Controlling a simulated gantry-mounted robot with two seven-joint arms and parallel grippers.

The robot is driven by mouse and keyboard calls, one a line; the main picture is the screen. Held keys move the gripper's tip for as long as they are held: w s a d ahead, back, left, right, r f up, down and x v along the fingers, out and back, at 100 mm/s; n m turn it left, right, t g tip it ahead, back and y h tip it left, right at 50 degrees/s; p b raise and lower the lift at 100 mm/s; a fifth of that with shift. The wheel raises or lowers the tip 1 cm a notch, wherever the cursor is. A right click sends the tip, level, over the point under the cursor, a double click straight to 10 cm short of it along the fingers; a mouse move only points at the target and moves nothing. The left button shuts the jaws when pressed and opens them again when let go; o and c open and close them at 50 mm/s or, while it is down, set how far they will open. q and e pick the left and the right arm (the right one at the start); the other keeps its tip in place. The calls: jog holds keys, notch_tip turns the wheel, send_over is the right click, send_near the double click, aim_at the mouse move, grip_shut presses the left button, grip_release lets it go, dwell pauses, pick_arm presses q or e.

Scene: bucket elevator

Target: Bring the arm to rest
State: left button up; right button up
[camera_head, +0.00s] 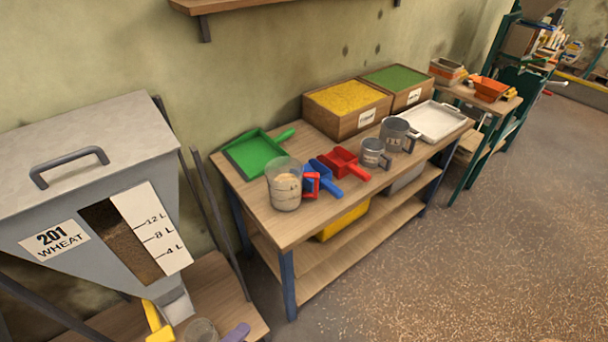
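Neither of my grippers nor any part of my arms shows in the head view, so their pose cannot be told. A wooden workbench (263,225) stands in the middle. On it are a green dustpan-like scoop (256,153), a clear beaker (284,186) with a red handle, a blue scoop (325,180), a red scoop (344,163), and two grey measuring jugs, the smaller (373,155) in front of the larger (395,134).
A grey hopper labelled "201 WHEAT" (100,180) stands at the left. Boxes of yellow grain (345,110) and green grain (400,85) and a white tray (436,121) are on the bench. A yellow bin (344,219) sits below.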

pick_arm(q)
jog(key=s+a+f+n+g+y, duration=0.6)
jog(key=s+a+f+n+g, duration=0.3)
jog(key=n, duration=1.1)
notch_tip(320, 180, up, 38)
jog(key=t+p, duration=0.1)
jog(key=p, duration=3.7)
jog(key=shift+s+d+r, duration=0.2)
jog(key=shift+s+d, duration=0.1)
